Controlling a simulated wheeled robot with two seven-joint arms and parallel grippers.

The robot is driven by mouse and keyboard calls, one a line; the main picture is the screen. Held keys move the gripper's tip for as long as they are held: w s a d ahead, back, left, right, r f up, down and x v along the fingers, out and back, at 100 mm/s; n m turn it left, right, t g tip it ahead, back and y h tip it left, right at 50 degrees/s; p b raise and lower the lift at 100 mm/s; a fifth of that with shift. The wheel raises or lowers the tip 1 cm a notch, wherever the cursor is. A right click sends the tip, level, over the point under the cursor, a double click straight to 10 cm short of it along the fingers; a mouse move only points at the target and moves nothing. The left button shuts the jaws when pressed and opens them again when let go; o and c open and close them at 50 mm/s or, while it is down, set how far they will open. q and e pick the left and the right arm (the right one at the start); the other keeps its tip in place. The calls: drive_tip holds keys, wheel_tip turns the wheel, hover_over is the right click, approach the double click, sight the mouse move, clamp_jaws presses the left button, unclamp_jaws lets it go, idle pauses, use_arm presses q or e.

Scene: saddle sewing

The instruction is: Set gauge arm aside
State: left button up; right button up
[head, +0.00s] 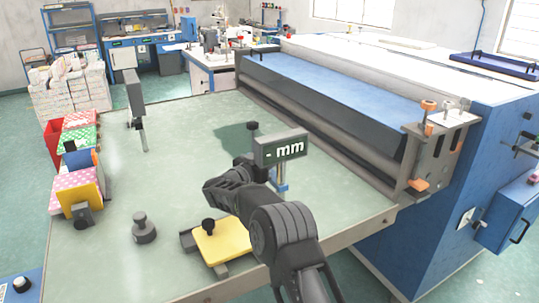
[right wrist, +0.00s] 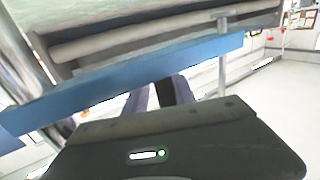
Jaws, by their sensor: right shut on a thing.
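The gauge arm (head: 280,150) carries a dark display reading "- mm". Its upright, with a blue lower part (head: 283,186), shows below the display in the head view, over the middle of the table. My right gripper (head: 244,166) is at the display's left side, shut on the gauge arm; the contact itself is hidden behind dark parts. In the right wrist view the two fingers (right wrist: 162,95) have a dark part between them, and a blue bar (right wrist: 130,80) crosses beyond. I cannot tell whether the gauge arm touches the table. My left gripper is out of view.
The pale green table (head: 185,150) has free room at its middle left. A yellow block (head: 222,243) and a dark knobbed weight (head: 144,228) are near the front. Colored bins (head: 80,150) line the left edge. A large blue roller machine (head: 330,85) bounds the right.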

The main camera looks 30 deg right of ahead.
drive_tip(key=shift+o, duration=0.8)
drive_tip(key=shift+s+d, duration=0.2)
drive_tip(key=shift+s, duration=0.1)
drive_tip(key=shift+o, duration=1)
drive_tip(key=shift+w, duration=0.1)
drive_tip(key=shift+r, duration=0.1)
drive_tip(key=shift+a, duration=0.15)
drive_tip(key=b+v, duration=0.2)
drive_tip(key=v, duration=0.5)
drive_tip(key=shift+a, duration=0.3)
